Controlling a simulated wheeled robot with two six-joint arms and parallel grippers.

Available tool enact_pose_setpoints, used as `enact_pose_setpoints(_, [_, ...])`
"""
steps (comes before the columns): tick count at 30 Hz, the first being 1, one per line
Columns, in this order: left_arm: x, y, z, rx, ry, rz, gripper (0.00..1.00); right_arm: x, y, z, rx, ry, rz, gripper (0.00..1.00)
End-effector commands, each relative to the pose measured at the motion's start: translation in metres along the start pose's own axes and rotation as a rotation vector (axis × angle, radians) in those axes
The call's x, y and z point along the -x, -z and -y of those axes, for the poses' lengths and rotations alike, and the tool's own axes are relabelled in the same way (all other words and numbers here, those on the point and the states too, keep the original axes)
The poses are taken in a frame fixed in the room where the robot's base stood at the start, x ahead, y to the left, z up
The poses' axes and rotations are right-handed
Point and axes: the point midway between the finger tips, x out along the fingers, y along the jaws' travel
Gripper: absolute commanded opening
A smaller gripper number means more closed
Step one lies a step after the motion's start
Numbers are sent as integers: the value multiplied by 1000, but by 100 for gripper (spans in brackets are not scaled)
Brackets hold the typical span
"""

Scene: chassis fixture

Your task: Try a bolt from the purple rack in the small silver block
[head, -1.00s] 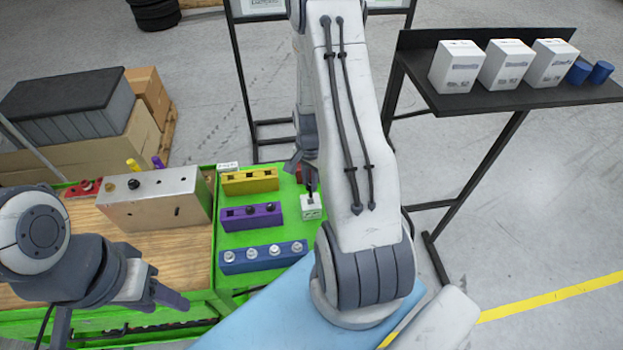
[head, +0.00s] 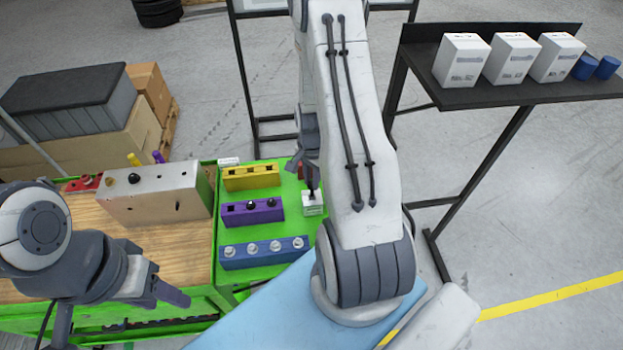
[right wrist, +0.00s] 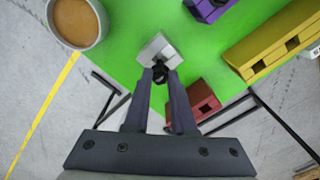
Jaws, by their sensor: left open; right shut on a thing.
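The purple rack (head: 236,215) stands on the green surface in the head view and holds black bolts; its edge shows in the right wrist view (right wrist: 208,9). The small silver block (head: 313,208) is right of it and also shows in the right wrist view (right wrist: 155,47). My right gripper (right wrist: 161,76) is shut on a black bolt (right wrist: 160,72) right at the block. I cannot tell how far the bolt sits in the block's hole. In the head view, my right arm partly covers this area. My left gripper (head: 172,290) is open and empty over the bench front.
A yellow rack (head: 236,183) and a blue rack (head: 240,258) flank the purple one. A large metal block (head: 160,200) stands on the wood at left. The right wrist view shows a cup-like container (right wrist: 92,42) and a red block (right wrist: 197,96) near the gripper.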

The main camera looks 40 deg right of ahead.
Motion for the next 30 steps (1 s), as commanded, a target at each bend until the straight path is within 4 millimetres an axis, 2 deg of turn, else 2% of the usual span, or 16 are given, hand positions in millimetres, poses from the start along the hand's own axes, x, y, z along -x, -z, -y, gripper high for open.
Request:
enact_pose_setpoints(11, [-2,0,0,0,0,0,50,-2,0,0,0,0,0,0])
enact_pose_setpoints(30, [-22,-1,2,0,0,0,50,-28,0,0,0,1,-1,0])
